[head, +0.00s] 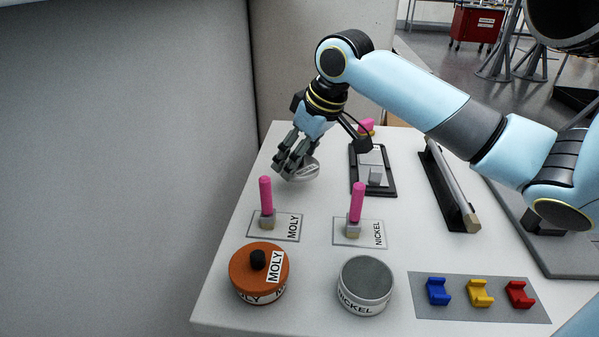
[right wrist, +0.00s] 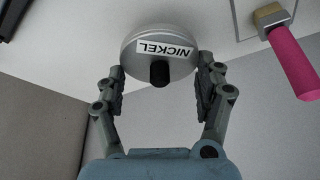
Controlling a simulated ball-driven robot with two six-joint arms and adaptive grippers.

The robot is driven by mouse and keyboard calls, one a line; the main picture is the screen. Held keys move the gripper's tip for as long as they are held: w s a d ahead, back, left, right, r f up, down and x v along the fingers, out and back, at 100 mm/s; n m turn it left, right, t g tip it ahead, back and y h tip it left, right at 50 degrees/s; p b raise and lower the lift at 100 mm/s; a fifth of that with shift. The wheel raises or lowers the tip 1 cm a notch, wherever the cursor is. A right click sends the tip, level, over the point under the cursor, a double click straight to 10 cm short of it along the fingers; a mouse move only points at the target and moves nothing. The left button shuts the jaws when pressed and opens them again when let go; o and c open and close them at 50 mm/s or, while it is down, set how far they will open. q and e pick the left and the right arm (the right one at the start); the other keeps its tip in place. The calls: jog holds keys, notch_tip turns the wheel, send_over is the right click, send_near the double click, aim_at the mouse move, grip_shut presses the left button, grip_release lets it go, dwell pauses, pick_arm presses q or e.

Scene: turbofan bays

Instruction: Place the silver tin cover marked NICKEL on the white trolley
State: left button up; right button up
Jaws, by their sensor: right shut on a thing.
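The silver tin cover marked NICKEL (right wrist: 158,36) has a black knob and sits between the fingers of my right gripper (right wrist: 162,82) in the right wrist view. In the head view my right gripper (head: 292,160) is shut on this cover (head: 307,170), over the far left part of the white trolley top (head: 312,207). I cannot tell whether the cover touches the surface. The NICKEL tin (head: 366,285) stands uncovered at the front, its grey contents showing. My left gripper is not in view.
An orange-lidded MOLY tin (head: 259,272) stands front left. Two pink-handled brushes (head: 265,195) (head: 356,203) stand upright on label cards. A black-framed fixture (head: 388,184), a long bar on a black stand (head: 450,190) and a mat with coloured blocks (head: 478,310) take up the right side.

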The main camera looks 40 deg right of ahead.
aim_at(303, 164)
notch_tip(303, 164, down, 4)
jog(key=o, duration=1.1)
jog(key=shift+o, duration=0.2)
jog(key=p+v, duration=0.2)
jog(key=v, duration=1)
